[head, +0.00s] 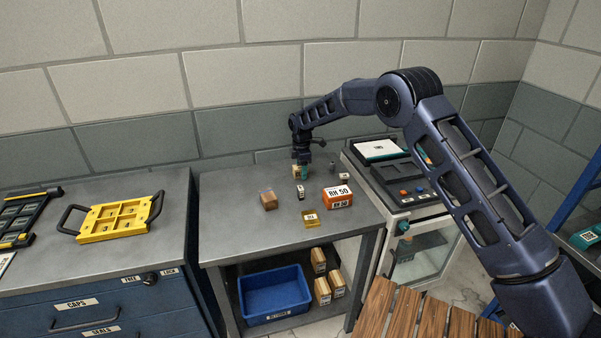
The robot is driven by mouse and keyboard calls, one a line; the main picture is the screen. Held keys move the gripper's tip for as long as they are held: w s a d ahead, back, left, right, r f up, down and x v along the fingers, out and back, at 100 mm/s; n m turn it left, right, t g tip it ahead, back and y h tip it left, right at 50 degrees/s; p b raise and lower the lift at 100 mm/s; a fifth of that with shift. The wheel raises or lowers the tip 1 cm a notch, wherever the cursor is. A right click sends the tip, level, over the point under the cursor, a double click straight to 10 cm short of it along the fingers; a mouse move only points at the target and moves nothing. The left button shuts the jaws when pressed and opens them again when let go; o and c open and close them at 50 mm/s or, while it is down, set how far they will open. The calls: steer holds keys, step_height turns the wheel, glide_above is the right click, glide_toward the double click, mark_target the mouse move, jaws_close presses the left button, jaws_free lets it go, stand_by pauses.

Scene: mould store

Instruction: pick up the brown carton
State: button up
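A small brown carton (269,200) sits on the grey worktable (232,240), left of its middle. My gripper (302,164) points down at the back of this table, behind and to the right of the brown carton and apart from it. Directly at its fingertips is a small tan and teal block (300,173). The fingers are small and dark here, so I cannot tell whether they are open or shut, or whether they touch that block.
An orange-brown box marked RH 50 (338,197), a yellow box (310,218) and a small black-and-white item (301,193) share the table. Tan cartons (322,290) and a blue bin (273,294) are below. A yellow tray (119,218) lies on the left cabinet.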

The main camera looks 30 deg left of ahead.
steer(key=c, duration=0.9)
steer(key=shift+c, duration=0.2)
steer(key=shift+r, duration=0.1)
